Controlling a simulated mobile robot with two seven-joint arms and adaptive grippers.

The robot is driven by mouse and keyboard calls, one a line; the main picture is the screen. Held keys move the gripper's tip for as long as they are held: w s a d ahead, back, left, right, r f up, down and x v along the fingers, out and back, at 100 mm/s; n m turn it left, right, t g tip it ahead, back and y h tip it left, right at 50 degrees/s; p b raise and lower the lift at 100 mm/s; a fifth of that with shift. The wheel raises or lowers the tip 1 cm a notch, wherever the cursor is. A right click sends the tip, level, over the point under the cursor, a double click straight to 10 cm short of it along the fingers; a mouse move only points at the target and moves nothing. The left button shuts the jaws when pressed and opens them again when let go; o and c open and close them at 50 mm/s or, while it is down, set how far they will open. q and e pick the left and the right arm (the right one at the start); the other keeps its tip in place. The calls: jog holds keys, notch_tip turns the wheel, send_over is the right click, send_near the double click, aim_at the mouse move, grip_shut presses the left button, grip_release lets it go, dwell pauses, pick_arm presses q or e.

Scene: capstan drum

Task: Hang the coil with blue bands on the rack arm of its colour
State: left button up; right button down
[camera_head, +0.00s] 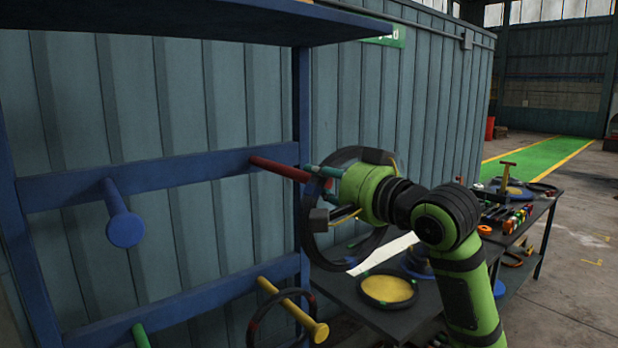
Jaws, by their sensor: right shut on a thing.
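My right gripper (346,190) is shut on a dark coil (311,238), a large ring held upright just right of the rack. The blue rack arm (125,222) sticks out at the left of the rack's middle rail, well to the left of the held coil. The red rack arm (280,169) points at the coil's upper left edge; whether they touch I cannot tell. My left gripper is not in view.
On the blue rack (160,176), a coil with red bands (256,325) hangs around the yellow arm (292,310). A green arm (140,336) shows at the bottom. A dark table (350,298) with a yellow-centred ring (388,289) and tools stands at the right.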

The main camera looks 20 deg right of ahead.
jog(key=shift+r+v, duration=0.2)
jog(key=shift+v, duration=1.25)
jog(key=shift+r+v, duration=0.2)
jog(key=shift+v, duration=1.25)
jog(key=shift+s, duration=0.1)
